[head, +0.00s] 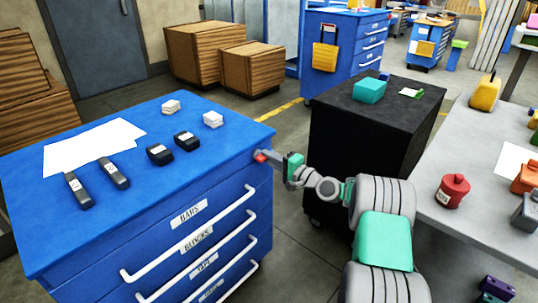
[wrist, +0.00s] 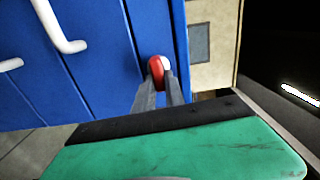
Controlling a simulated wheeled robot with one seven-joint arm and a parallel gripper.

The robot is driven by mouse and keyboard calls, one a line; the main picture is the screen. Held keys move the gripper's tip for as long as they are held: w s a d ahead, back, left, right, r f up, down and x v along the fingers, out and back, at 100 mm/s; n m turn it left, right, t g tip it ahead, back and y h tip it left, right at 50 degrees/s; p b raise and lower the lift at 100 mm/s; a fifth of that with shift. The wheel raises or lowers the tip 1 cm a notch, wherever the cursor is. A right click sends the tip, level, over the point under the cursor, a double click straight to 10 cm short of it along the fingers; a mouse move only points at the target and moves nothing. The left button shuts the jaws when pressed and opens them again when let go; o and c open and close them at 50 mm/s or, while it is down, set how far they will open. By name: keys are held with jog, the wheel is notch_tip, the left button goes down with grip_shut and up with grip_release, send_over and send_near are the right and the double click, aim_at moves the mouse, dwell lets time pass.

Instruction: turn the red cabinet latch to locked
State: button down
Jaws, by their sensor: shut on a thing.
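The red latch (head: 261,157) is on the upper right edge of the blue drawer cabinet (head: 230,190). The fingers cover part of the latch. I cannot tell from these views whether its angle means locked or unlocked.
White drawer handles (head: 190,235) stick out from the cabinet front. Grey and black blocks and papers (head: 92,146) lie on its top. A black cabinet (head: 350,130) stands behind my arm, and a grey table (head: 435,200) is at the right.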

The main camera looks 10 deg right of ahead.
jog(key=shift+m, duration=0.4)
jog(key=c, duration=1.4)
grip_release()
jog(key=v, duration=0.8)
jog(key=shift+w, duration=0.1)
